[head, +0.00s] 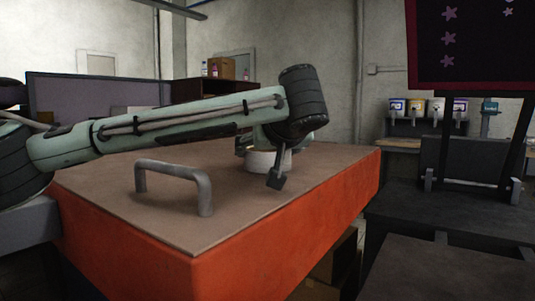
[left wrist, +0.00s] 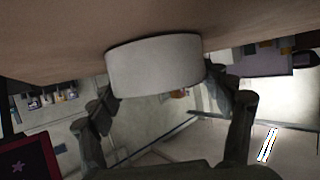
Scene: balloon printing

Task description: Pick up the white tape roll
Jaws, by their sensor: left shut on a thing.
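The white tape roll (head: 266,160) is at the far part of the brown top of the orange-sided table (head: 290,226). My left gripper (head: 262,167) comes down on it from above, with one dark finger showing in front. In the left wrist view the tape roll (left wrist: 155,67) sits between the two fingers of the left gripper (left wrist: 160,95), one at each side. The gripper is shut on it. The roll is against or very close to the tabletop; I cannot tell whether there is a gap. My right gripper is not in view.
A grey metal handle (head: 174,180) stands up from the near part of the tabletop, below my left arm. A dark stand with a screen (head: 470,45) is at the right. Several paint-like containers (head: 428,107) stand along the back wall. The tabletop's right side is clear.

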